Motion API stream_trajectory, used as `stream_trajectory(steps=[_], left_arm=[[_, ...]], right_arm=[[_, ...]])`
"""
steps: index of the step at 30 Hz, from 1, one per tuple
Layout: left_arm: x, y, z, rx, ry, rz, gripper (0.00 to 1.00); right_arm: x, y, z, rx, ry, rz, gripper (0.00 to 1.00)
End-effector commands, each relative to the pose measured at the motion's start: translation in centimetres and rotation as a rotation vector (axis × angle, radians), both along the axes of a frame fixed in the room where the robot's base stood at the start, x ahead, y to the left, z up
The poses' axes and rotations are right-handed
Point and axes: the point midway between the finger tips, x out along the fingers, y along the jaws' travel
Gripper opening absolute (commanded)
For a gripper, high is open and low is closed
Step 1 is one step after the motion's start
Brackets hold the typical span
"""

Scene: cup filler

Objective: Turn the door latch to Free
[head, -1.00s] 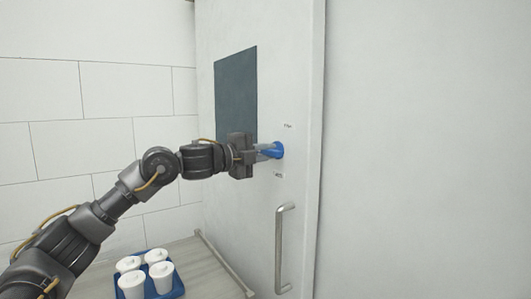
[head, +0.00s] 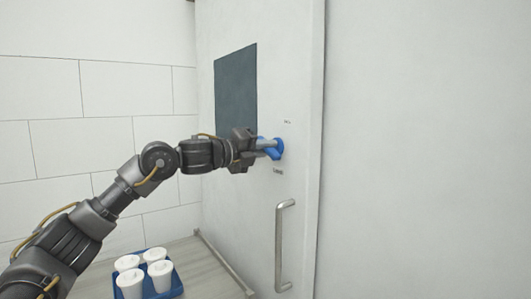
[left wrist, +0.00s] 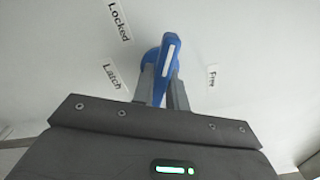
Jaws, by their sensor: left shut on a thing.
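The blue door latch (head: 278,150) sits on the white door, above the metal handle. In the left wrist view the latch (left wrist: 163,68) is a round knob with a lever that has a white stripe. Labels around it read Locked (left wrist: 119,21) at the upper left, Latch (left wrist: 112,76) at the left and Free (left wrist: 212,76) at the right. The lever lies between the Latch and Free labels. My left gripper (head: 268,149) is shut on the lever, one finger on each side, and is rolled to a tilt. My right gripper is not in view.
The white door (head: 240,195) has a dark window (head: 236,98) and a vertical metal handle (head: 281,245) below the latch. A blue tray (head: 176,285) with several white lidded cups stands on a counter (head: 205,265) below my left arm. A bare wall is at the right.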

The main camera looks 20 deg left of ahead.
Motion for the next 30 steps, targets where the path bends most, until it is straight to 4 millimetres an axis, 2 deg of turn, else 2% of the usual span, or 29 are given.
stream_trajectory(steps=[30], left_arm=[[0.0, 0.0, -0.1, 0.706, -0.585, 0.001, 0.00]], right_arm=[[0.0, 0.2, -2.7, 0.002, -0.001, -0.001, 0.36]])
